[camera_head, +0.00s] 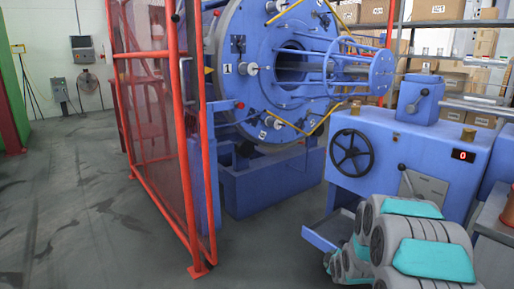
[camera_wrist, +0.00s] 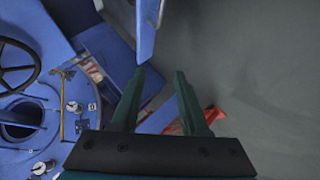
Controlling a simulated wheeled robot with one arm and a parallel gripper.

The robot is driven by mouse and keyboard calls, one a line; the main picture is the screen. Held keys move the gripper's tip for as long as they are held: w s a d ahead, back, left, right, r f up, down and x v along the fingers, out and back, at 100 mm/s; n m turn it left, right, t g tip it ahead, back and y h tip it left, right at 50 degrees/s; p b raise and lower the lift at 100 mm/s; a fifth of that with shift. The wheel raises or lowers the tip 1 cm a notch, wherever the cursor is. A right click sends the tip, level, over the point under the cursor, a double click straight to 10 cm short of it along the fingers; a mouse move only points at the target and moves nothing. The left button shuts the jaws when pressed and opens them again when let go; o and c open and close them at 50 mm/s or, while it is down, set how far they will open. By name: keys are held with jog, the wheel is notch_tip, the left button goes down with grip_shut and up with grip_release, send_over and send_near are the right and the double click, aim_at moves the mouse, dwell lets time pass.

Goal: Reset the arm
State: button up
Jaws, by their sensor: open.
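My arm (camera_head: 415,245), grey with teal covers, is folded at the lower right of the head view. My gripper (camera_wrist: 160,75) shows in the wrist view with its two dark green fingers apart. Nothing is between the fingers. The gripper itself cannot be made out in the head view.
The blue strander (camera_head: 270,70) stands in the middle behind a red mesh fence (camera_head: 160,110). A blue cabinet (camera_head: 410,155) with a black handwheel (camera_head: 352,153) and red display is close by my arm. The handwheel also shows in the wrist view (camera_wrist: 34,70). Floor (camera_head: 80,190) at left is clear.

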jog(key=s+a+r+m+g, duration=0.3)
jog(key=s+r, duration=0.3)
jog(key=s, duration=1.1)
jog(key=s+a+r+m+g+p, duration=0.1)
jog(key=s+a+r+m+g, duration=0.3)
jog(key=s, duration=1.3)
jog(key=s+a+r+m+g, duration=0.3)
jog(key=s+r, duration=0.5)
jog(key=s, duration=0.9)
jog(key=shift+a+r+m+g+y+p, duration=0.2)
jog(key=shift+m+g+y+p, duration=0.15)
jog(key=shift+m+g, duration=0.55)
